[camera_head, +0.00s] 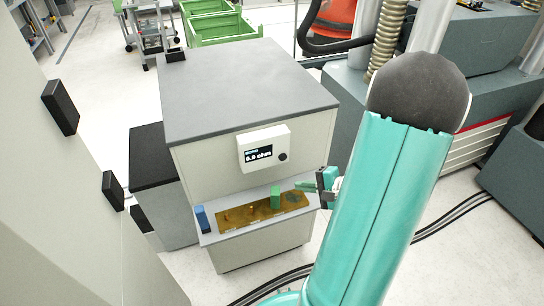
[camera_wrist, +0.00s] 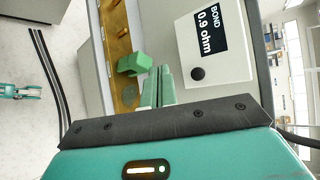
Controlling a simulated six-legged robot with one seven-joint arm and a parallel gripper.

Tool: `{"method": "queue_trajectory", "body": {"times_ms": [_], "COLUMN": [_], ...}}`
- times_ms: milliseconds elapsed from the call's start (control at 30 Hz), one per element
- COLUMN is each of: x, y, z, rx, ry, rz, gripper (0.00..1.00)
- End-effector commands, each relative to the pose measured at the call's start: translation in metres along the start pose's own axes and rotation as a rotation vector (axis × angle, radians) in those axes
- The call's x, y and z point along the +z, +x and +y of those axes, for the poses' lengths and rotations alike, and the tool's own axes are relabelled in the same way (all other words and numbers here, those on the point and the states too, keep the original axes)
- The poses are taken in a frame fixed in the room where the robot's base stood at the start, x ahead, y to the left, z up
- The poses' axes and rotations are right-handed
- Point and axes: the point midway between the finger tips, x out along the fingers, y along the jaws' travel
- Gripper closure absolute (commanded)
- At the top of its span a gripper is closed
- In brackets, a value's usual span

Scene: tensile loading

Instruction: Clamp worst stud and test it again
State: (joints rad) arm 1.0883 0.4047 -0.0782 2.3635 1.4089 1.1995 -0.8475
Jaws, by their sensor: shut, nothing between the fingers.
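A brass plate (camera_head: 240,217) lies on the shelf at the front of the grey cabinet, and part of it shows in the wrist view (camera_wrist: 114,50). A green clamp block (camera_head: 275,198) stands on the plate right of its middle; it also shows in the wrist view (camera_wrist: 132,64). Small studs on the plate are too small to tell apart. My gripper (camera_head: 300,185) is at the shelf's right end. Its green fingers (camera_wrist: 158,75) are shut and empty, beside the clamp block and apart from it.
A blue block (camera_head: 202,219) stands at the shelf's left end. The cabinet (camera_head: 240,90) has a clear top apart from a small black item at its back left corner. Green crates (camera_head: 215,25) stand behind, and dark cables run along the floor.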

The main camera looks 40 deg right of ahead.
Motion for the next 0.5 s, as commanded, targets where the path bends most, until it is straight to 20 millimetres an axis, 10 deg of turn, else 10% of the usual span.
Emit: {"method": "queue_trajectory", "body": {"times_ms": [500], "x": [-0.0051], "y": [-0.0009], "z": [0.0001], "rx": [-0.005], "ry": [0.005], "rz": [0.008], "gripper": [1.00]}}
